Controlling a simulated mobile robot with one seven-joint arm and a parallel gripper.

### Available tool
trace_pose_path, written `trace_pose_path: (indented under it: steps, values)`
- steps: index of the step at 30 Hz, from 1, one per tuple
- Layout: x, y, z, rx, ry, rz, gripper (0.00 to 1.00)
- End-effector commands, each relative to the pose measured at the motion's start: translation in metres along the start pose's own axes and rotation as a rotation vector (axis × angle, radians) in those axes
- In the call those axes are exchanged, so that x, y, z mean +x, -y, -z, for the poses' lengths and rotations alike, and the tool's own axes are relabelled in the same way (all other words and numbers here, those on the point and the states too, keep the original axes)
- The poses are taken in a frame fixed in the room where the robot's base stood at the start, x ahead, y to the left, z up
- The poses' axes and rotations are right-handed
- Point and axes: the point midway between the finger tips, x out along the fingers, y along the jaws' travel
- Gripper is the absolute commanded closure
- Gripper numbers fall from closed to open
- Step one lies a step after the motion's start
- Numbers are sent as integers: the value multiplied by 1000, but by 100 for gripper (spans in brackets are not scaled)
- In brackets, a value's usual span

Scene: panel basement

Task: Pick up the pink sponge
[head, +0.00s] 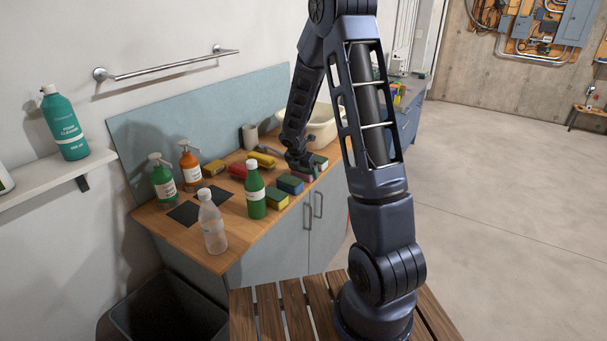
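A small pink sponge (303,177) lies on the wooden counter near its front edge, between a blue sponge (289,185) and a green one (320,160). It is small in the head view and partly hidden by my gripper. My gripper (310,169) is low over the counter, right at the pink sponge. I cannot tell whether its fingers touch the sponge or how far apart they are.
A green bottle (255,191), a clear bottle (212,227) and a yellow-green sponge (277,199) stand left of the blue sponge. A cream basin (322,124) stands at the back right.

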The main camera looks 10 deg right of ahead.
Motion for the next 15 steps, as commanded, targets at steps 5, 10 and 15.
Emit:
trace_pose_path:
  steps: [5,10,15]
  values:
    - [0,0,0,0,0,0,36]
    - [0,0,0,0,0,0,36]
    - [-7,0,-3,2,2,-2,36]
